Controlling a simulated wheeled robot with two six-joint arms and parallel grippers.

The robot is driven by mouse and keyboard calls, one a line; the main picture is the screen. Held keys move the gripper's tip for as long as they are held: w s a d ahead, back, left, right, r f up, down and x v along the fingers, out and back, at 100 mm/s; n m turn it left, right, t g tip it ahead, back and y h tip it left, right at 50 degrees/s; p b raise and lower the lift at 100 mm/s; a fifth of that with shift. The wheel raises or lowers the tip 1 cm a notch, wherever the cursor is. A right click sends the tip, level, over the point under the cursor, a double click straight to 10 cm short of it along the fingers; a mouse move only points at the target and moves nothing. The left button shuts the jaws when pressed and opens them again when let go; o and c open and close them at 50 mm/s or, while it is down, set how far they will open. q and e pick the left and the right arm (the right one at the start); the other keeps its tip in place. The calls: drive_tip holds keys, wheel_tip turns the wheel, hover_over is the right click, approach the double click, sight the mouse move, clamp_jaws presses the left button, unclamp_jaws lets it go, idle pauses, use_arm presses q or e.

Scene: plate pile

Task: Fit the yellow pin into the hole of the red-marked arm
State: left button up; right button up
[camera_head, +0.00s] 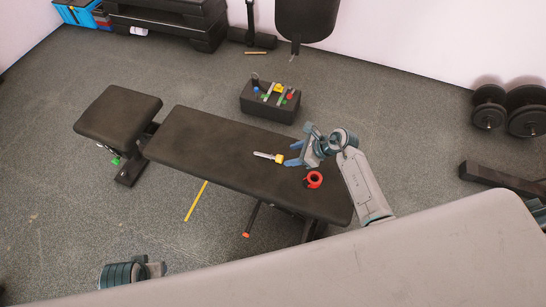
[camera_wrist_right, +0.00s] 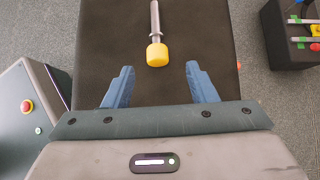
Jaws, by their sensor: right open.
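The yellow pin, a grey shaft with a yellow head (camera_head: 279,159), lies on the black bench. It also shows in the right wrist view (camera_wrist_right: 157,54), its head nearest my gripper. My left gripper's fingers are not visible.
A red ring-like object (camera_head: 314,182) lies on the bench near my right arm. The box also carries blue, yellow and green marked parts. The bench pad (camera_head: 205,133) is clear to the left. Dumbbells (camera_head: 489,108) stand far right.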

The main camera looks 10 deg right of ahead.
sight(283, 158)
drive_tip(key=x, duration=0.5)
drive_tip(key=shift+s+a+f, duration=0.1)
drive_tip(key=shift+s, duration=0.05)
drive_tip(key=c, duration=1.1)
